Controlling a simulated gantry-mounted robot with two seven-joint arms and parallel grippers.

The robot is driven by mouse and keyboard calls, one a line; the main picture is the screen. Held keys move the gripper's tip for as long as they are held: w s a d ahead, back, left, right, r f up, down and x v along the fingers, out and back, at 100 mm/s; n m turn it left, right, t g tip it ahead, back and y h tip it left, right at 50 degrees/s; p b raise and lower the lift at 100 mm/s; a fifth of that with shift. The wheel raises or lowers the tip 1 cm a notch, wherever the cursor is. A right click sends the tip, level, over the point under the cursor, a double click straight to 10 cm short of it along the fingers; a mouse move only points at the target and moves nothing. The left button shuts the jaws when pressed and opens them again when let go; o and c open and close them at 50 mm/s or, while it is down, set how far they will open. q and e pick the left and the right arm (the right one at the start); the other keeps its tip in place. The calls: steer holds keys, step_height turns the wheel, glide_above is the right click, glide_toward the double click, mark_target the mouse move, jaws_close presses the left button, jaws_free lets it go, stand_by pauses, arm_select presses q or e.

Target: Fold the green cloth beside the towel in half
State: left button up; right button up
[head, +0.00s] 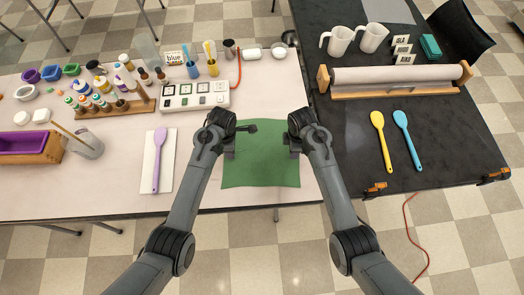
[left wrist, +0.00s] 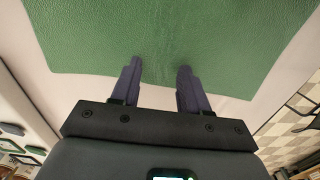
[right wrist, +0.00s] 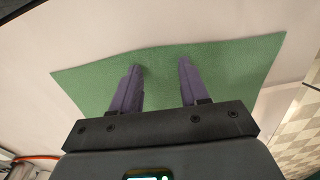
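The green cloth (head: 260,165) lies spread out, single and nearly flat, at the right end of the pale table, reaching close to its front edge. My left gripper (head: 239,142) is over the cloth's left part; my right gripper (head: 291,144) is at its right edge. In the left wrist view the left fingers (left wrist: 157,82) are apart and empty, tips over a cloth edge (left wrist: 160,35). In the right wrist view the right fingers (right wrist: 159,82) are apart and empty over the cloth (right wrist: 225,70). I cannot tell whether either gripper touches the cloth.
A white sheet, perhaps the towel (head: 150,182), lies to the left with a purple spatula (head: 159,150) on it. The dark table (head: 440,150) on the right holds a roll (head: 400,76) and two spatulas.

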arm_select(q)
jaws_close()
arm_select(e)
steer(key=shift+f, duration=0.1)
jaws_close()
arm_select(q)
steer(key=shift+r, duration=0.1)
arm_select(e)
steer(key=shift+r, duration=0.2)
